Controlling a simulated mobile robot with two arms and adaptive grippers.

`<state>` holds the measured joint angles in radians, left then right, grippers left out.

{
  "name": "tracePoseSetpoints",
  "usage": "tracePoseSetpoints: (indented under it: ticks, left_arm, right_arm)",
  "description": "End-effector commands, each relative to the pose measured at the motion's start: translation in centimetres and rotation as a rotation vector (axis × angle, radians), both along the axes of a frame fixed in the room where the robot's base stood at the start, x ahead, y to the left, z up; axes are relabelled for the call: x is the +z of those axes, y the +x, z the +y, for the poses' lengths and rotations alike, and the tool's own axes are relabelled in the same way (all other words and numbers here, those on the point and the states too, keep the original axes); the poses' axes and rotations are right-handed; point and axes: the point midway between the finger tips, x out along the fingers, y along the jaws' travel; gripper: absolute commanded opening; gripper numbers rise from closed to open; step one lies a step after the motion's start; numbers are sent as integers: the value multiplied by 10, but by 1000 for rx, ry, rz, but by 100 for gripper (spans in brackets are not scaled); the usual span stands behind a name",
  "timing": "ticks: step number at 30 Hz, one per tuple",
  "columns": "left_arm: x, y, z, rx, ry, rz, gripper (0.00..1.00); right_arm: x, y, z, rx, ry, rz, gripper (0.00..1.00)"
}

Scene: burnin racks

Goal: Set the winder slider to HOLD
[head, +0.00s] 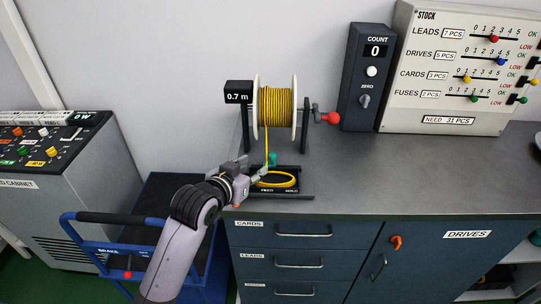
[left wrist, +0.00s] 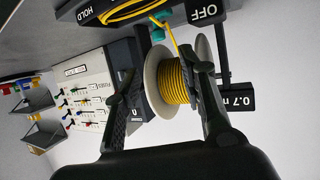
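The winder holds a white spool of yellow wire (head: 276,106) above a black base tray (head: 300,194) marked FEED and HOLD. HOLD is at the tray's right end in the head view. A teal piece (head: 271,159), seemingly the slider knob, stands at the back of the tray, left of the HOLD mark. In the left wrist view the teal piece (left wrist: 157,34) shows between the HOLD label (left wrist: 87,14) and the OFF label (left wrist: 209,12). My left gripper (head: 264,172) is just in front of the teal piece; contact is unclear. Its fingers (left wrist: 166,65) are apart and empty. My right gripper is out of view.
A 0.7 m display (head: 238,94) and red crank knob (head: 333,118) flank the spool. A COUNT box (head: 367,78) and STOCK board (head: 455,70) stand right. A blue cart (head: 85,218) and grey cabinet (head: 85,190) stand left. The front middle counter (head: 400,185) is clear.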

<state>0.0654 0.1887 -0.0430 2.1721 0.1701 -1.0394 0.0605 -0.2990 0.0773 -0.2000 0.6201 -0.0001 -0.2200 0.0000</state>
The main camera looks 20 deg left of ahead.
Motion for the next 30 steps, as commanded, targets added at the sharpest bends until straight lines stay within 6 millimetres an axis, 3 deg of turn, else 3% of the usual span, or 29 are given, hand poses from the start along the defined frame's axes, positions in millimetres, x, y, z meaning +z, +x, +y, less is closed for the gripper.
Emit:
tracePoseSetpoints:
  ticks: [9, 18, 30]
  left_arm:
    - [-22, 56, -7, 0, -1, 1, 38]
    - [-40, 99, -12, -1, 0, 1, 38]
    - [-49, 116, -14, -1, 0, 0, 38]
  right_arm:
    - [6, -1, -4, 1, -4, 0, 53]
    - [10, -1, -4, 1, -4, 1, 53]
    - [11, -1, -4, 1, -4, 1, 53]
